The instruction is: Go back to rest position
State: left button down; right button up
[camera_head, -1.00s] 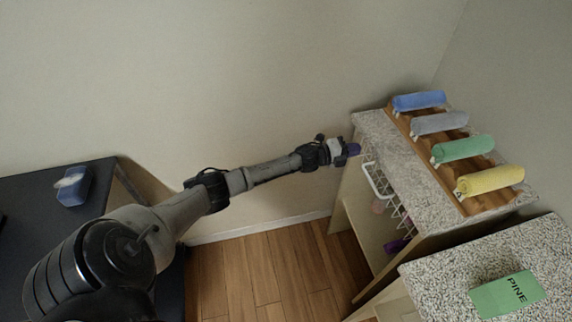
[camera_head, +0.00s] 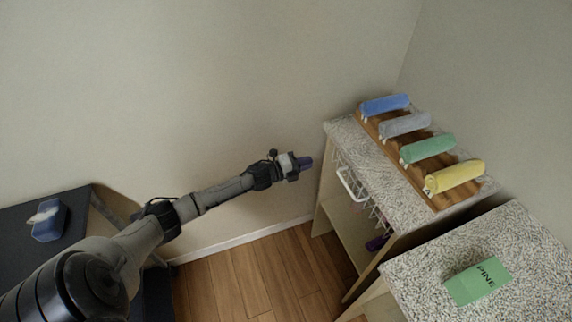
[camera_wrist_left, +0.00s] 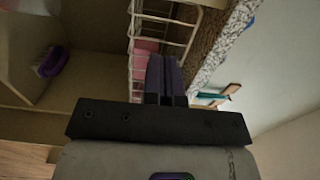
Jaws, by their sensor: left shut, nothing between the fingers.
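My left arm reaches in from the left in the head view. My left gripper (camera_head: 304,163) is in the air just left of the shelf unit, apart from it. In the left wrist view its two dark fingers (camera_wrist_left: 165,76) are together with nothing between them. Behind them are the white wire basket (camera_wrist_left: 140,50) and the shelf's speckled top edge (camera_wrist_left: 218,45). My right gripper is not in either view.
Rolled blue (camera_head: 385,104), grey (camera_head: 404,124), green (camera_head: 428,148) and yellow (camera_head: 455,176) towels lie on a wooden rack on the speckled shelf top (camera_head: 345,135). A green PINE box (camera_head: 478,281) lies on the nearer counter (camera_head: 420,270). A blue tissue box (camera_head: 49,221) stands on the dark table (camera_head: 20,250).

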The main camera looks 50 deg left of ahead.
pick_arm(q)
jog(key=p+v, duration=0.1)
jog(key=v, duration=0.5)
jog(key=shift+w+r, duration=0.1)
